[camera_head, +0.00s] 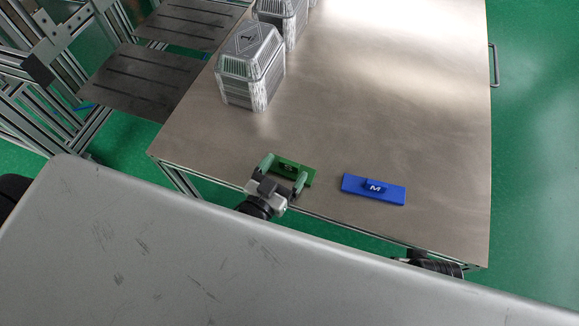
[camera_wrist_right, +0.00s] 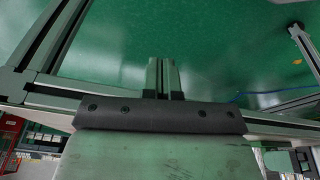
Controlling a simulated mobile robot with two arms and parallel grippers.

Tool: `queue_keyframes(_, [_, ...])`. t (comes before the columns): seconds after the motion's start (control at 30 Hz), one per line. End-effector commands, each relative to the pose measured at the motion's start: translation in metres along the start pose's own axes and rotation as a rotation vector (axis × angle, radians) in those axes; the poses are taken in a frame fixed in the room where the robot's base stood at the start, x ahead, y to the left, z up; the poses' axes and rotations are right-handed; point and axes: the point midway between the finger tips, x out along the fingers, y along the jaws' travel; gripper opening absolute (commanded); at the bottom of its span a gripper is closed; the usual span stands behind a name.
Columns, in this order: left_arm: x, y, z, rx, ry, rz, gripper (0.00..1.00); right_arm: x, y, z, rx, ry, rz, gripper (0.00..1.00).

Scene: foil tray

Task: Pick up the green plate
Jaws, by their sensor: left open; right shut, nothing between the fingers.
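The green plate (camera_head: 294,171) lies flat on the metal table near its front edge, with a small raised block on top. My left gripper (camera_head: 284,170) is open, with its two fingers at the left and right parts of the plate. I cannot tell whether the fingers touch it, and they hide some of it. My right gripper shows in the right wrist view (camera_wrist_right: 163,64), its two fingers shut together and empty. The green plate is not visible in the right wrist view.
A blue plate (camera_head: 391,194) marked M lies to the right of the green one on the table (camera_head: 400,110). Grey ribbed containers (camera_head: 252,72) stand at the back left. The table's right and middle areas are clear. Dark shelves (camera_head: 140,78) and a metal frame are at left.

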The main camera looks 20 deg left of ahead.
Motion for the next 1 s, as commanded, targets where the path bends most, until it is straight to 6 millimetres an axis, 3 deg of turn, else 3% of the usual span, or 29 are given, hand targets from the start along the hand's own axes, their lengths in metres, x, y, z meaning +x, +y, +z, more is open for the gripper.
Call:
queue_keyframes(0.13, [0.021, -0.001, 0.000, 0.000, 0.002, 0.000, 0.84, -0.010, 0.001, -0.002, 0.001, 0.007, 0.001, 0.00])
queue_keyframes(0.43, [0.027, 0.000, 0.000, 0.000, -0.001, 0.000, 0.84, -0.014, 0.001, -0.002, 0.001, 0.006, 0.001, 0.00])
queue_keyframes(0.8, [0.026, 0.000, 0.000, 0.000, -0.001, 0.000, 0.29, -0.014, 0.001, -0.002, 0.002, 0.006, 0.002, 0.00])
queue_keyframes(1.0, [0.026, -0.001, 0.000, 0.000, 0.000, 0.000, 0.28, -0.014, 0.001, -0.002, 0.002, 0.006, 0.002, 0.00])
